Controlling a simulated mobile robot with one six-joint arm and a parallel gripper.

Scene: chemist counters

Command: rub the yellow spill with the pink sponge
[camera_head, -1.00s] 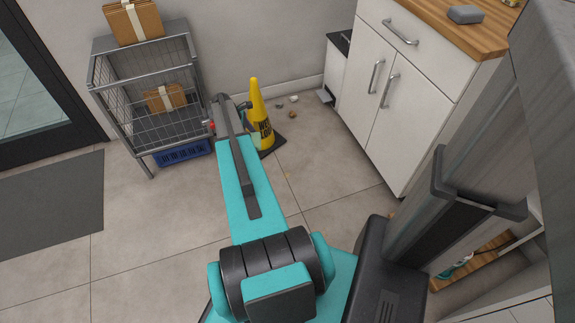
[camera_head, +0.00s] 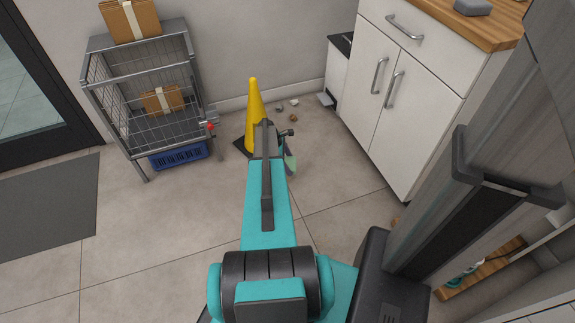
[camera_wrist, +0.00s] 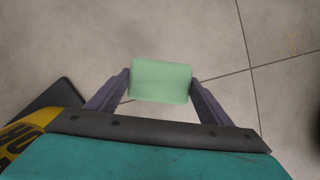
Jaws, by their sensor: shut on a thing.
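My gripper (camera_wrist: 160,84) is shut on a pale green block (camera_wrist: 161,80), held between its two fingers above the floor. In the head view the block (camera_head: 290,163) shows small and greenish beyond the end of my arm, right of the yellow cone. Its visible face is green; I see no pink sponge in either view. A faint yellowish speckled patch (camera_wrist: 292,42) lies on the floor tiles at the upper right of the wrist view, apart from the block. It may be the yellow spill, but is too faint to be sure.
A yellow warning cone (camera_head: 254,112) stands close left of my gripper. A wire cart (camera_head: 165,135) with cardboard boxes stands at the left, a white cabinet (camera_head: 415,95) at the right. Small bits of litter (camera_head: 293,117) lie behind the cone. Floor between cart and cabinet is mostly clear.

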